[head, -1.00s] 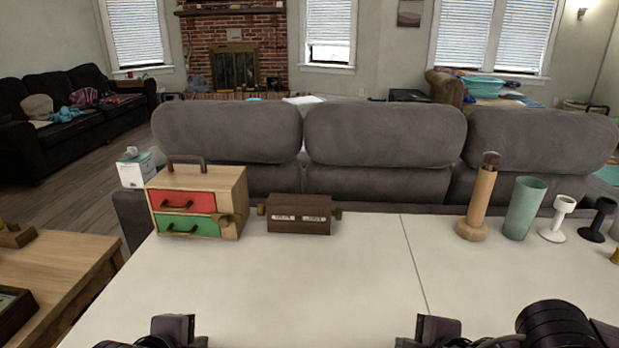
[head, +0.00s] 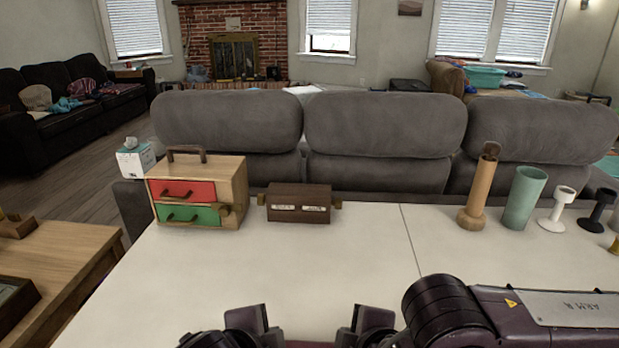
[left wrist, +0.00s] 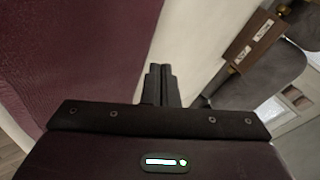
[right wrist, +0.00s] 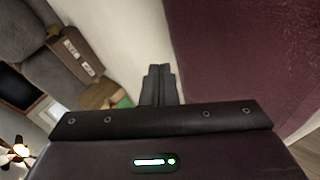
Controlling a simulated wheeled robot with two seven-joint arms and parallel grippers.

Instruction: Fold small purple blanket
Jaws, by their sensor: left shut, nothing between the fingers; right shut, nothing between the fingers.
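The purple blanket (left wrist: 75,50) lies flat on the white table, filling the left side of the left wrist view. It also fills the right side of the right wrist view (right wrist: 235,55). The left fingers (left wrist: 160,78) and right fingers (right wrist: 159,78) are shut and empty. They overlap the blanket's edge in the wrist views; I cannot tell if they touch it.
A box with red and green drawers (head: 195,195), a dark brown box (head: 299,203), a wooden cylinder (head: 478,195), a green cup (head: 525,198) and small goblets stand along the white table's (head: 210,270) far edge. A grey sofa (head: 385,125) is behind. The table's middle is clear.

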